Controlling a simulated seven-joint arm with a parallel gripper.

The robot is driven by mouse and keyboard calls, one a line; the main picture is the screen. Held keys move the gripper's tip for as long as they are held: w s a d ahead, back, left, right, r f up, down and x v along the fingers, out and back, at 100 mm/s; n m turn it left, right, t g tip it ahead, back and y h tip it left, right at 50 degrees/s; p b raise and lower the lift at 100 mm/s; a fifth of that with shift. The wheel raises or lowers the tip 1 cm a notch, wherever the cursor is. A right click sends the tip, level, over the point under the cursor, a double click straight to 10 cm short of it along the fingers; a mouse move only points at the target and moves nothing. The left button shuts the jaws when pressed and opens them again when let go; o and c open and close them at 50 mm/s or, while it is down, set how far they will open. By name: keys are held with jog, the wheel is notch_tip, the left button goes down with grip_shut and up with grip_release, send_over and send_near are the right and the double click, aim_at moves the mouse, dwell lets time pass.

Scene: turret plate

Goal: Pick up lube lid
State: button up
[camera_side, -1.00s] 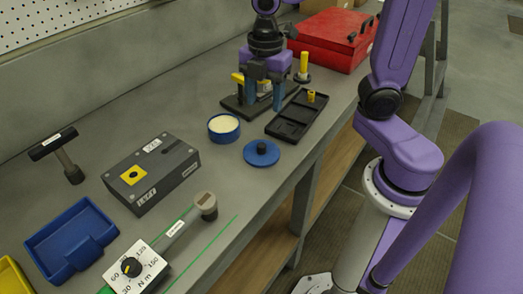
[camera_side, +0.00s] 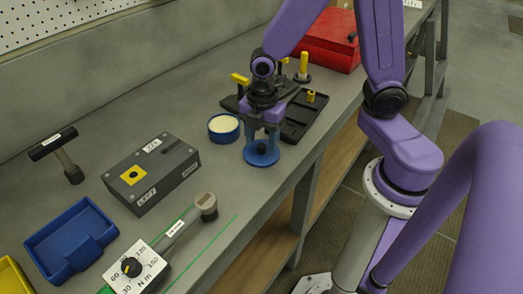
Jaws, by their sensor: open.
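The lube lid (camera_side: 261,158) is a round blue disc with a dark knob, lying flat on the bench. My gripper (camera_side: 262,146) is directly above it, pointing down, with its blue fingers open on either side of the knob. I cannot tell whether the fingers touch the lid. The knob is partly hidden between the fingers. The lube tub (camera_side: 223,128), a blue round pot with cream-coloured content, stands open just left of the lid.
A black tray (camera_side: 304,117) with a small yellow piece lies behind my gripper. A grey box (camera_side: 152,174), a hammer (camera_side: 62,155), a blue bin (camera_side: 70,240) and a torque wrench (camera_side: 137,268) lie to the left. A red toolbox (camera_side: 330,40) stands at the back. The bench's front edge is near the lid.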

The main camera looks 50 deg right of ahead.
jog(key=shift+f, duration=0.65)
grip_shut()
jog(key=shift+r, duration=0.15)
